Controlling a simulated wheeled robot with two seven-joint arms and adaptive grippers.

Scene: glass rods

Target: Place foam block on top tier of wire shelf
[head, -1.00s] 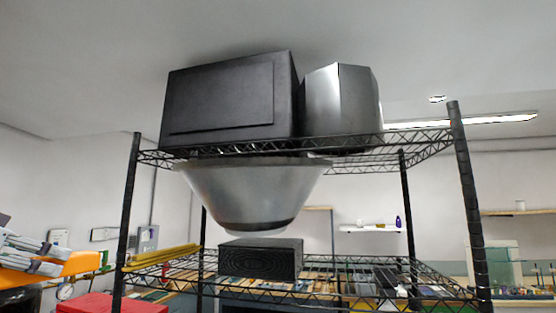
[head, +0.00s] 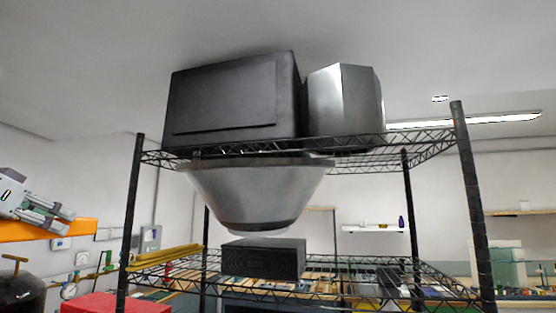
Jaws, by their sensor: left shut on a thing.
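The black wire shelf (head: 131,215) stands in front of me. Its top tier (head: 405,144) carries a large dark box and a silver faceted container. An orange block (head: 85,227), which looks like the foam block, is at the left edge of the view. My left gripper (head: 66,222) is shut on the block and holds it left of the shelf, below top-tier height. The gripper partly covers the block, and the picture edge cuts it off. My right gripper is not in view.
The dark box (head: 225,95) and silver container (head: 345,103) fill much of the top tier; some room shows at its right end. A silver tapered bowl (head: 258,195) sits under that tier. A black block (head: 262,260) lies on the lower tier.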

